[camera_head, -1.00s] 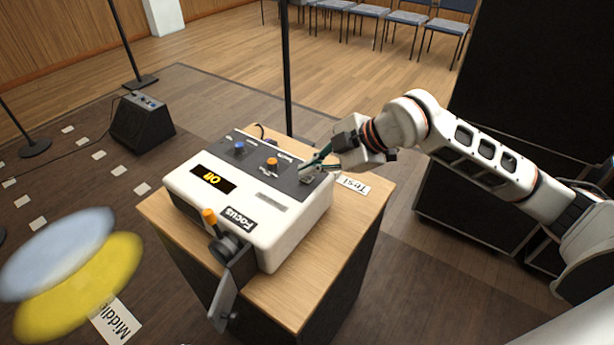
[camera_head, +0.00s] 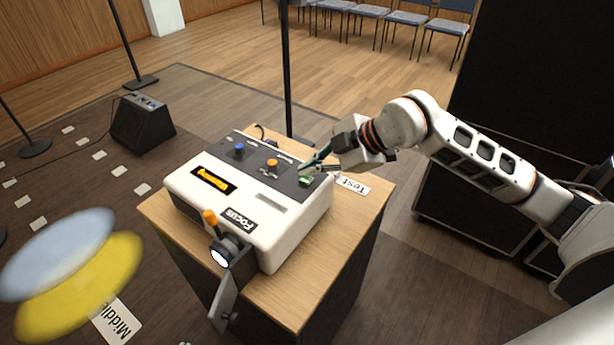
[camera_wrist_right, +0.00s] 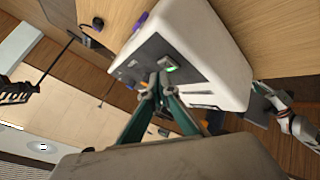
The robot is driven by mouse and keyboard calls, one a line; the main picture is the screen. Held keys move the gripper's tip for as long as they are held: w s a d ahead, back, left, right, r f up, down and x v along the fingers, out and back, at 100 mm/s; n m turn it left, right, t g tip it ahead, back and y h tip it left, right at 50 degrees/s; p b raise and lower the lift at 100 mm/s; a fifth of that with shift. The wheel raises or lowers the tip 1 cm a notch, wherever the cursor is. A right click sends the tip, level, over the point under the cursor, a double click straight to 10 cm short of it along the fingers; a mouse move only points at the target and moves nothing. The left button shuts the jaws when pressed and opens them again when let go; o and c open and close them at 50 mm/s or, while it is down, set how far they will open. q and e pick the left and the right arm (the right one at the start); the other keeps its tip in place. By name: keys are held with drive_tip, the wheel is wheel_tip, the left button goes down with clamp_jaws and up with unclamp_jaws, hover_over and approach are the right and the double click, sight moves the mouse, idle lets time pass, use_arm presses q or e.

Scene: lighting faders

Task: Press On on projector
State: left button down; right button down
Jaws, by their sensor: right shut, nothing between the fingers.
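The projector (camera_head: 290,222) is a white box with a dark control panel on top, standing on a wooden-topped stand. Its button (camera_head: 305,181) glows green at the panel's right end; the green light also shows in the right wrist view (camera_wrist_right: 172,69). The lens (camera_head: 221,257) at the front glows white. My right gripper (camera_head: 306,169) is shut and empty, with its fingertips right at the green button; whether they touch it is unclear. In the wrist view its fingertips (camera_wrist_right: 160,86) meet beside the button. My left gripper is not in view.
Blue and orange knobs (camera_head: 271,163) stand on the panel left of my right gripper. A "Test" label (camera_head: 353,185) lies on the stand top (camera_head: 320,262). A thin pole (camera_head: 287,70) rises behind the stand. A large black case (camera_head: 540,90) is at the right.

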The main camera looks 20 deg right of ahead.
sight(309, 180)
drive_tip(key=shift+r+p, duration=2.15)
drive_tip(key=shift+r, duration=0.9)
